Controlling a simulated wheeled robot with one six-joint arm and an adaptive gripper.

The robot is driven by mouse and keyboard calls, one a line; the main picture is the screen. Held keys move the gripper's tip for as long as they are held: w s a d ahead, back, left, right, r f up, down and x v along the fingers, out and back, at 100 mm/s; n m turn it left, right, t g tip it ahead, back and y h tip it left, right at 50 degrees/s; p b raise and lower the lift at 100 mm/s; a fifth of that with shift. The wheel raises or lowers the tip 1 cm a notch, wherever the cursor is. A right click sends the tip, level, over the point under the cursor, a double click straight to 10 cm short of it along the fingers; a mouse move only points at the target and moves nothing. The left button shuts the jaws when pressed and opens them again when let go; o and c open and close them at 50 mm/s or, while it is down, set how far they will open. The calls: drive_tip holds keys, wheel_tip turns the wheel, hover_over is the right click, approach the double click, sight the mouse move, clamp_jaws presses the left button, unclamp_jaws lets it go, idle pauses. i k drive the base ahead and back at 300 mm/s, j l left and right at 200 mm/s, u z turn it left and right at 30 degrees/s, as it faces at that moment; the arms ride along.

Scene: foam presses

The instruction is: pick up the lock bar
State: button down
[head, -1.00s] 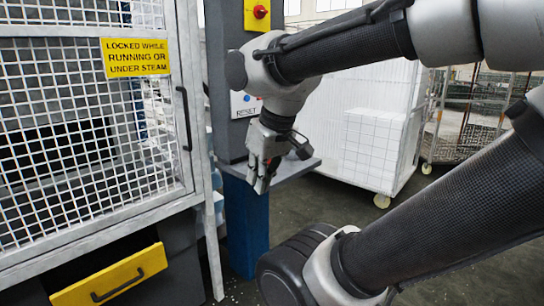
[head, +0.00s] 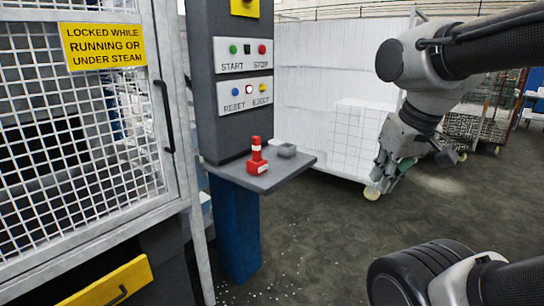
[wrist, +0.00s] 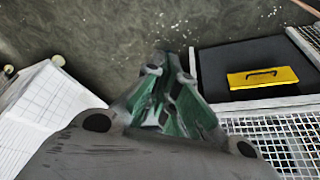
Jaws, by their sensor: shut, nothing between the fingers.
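My gripper (head: 382,186) hangs at the right in the head view, in front of the white panelled cart. It is shut and empty, well to the right of the small grey shelf (head: 292,172). It also shows in the wrist view (wrist: 168,68), over bare floor. A red upright piece with a white band (head: 256,156) stands on the shelf, on or in a red block with a white label (head: 257,168). I cannot tell whether this red piece is the lock bar; nothing else in view clearly looks like one.
A small grey open box (head: 287,150) sits behind the red block. The control post (head: 228,110) with buttons rises behind the shelf. The mesh guard door (head: 85,130) stands left. A white cart (head: 340,120) is behind my gripper. Floor right of the shelf is clear.

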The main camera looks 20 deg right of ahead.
sight(256, 147)
drive_tip(key=i+j, duration=1.05)
drive_tip(key=i+z, duration=0.05)
